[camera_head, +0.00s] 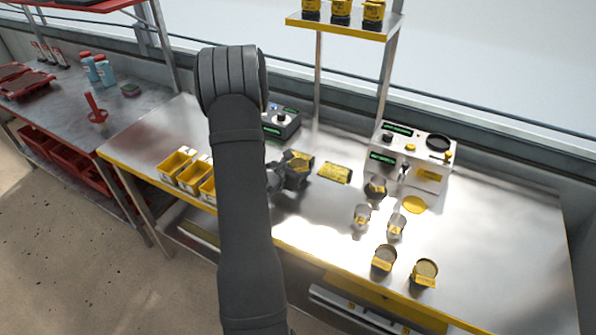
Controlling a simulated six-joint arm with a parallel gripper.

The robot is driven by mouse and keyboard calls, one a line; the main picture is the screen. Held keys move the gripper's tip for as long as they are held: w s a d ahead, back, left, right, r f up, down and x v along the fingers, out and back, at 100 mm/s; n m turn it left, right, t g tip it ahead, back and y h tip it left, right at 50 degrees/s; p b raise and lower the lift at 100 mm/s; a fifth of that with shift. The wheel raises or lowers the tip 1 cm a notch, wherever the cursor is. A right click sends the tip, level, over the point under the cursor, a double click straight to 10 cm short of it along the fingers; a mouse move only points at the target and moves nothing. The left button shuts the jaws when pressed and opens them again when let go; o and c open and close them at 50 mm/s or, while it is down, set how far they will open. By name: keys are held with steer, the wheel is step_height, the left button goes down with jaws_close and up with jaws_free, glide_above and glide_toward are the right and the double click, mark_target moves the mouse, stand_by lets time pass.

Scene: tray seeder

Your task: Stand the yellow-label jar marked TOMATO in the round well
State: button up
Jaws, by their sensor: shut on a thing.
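My gripper (294,170) is low over the middle of the table, shut on a small yellow-and-dark thing (300,159) at its tip. My arm and the gripper body hide part of it, and I cannot read a label on it. Two jars with yellow labels, one on the left (384,259) and one on the right (425,271), stand near the front right edge. A darker jar (376,188) stands farther back. No name can be read on any label. A dark round opening (438,143), which looks like the round well, is on top of the white machine (427,176).
Two small clear cups (361,216) (396,226) and a yellow disc (413,204) lie between jars and machine. A yellow block (335,172) lies right of my gripper. Yellow bins (175,163) line the left edge. A dark box (281,123) stands behind. The table's far right is clear.

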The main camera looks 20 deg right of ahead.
steer(key=shift+r, duration=0.1)
steer(key=shift+r, duration=0.6)
steer(key=r, duration=0.2)
steer(key=s+d+r, duration=0.1)
steer(key=shift+r, duration=0.3)
steer(key=s+d+r, duration=0.6)
steer(key=s, duration=0.2)
steer(key=n+t+y, duration=0.3)
glide_toward(301, 160)
step_height(301, 160, up, 6)
steer(key=w+a, duration=0.2)
steer(key=w, duration=0.1)
steer(key=w+a+n+t+y, duration=0.1)
steer(key=w+a+n+y, duration=0.2)
steer(key=a, duration=1.3)
steer(key=shift+a+n+t+y, duration=0.4)
steer(key=shift+n+y, duration=0.1)
steer(key=shift+n, duration=0.2)
steer(key=shift+d, duration=0.1)
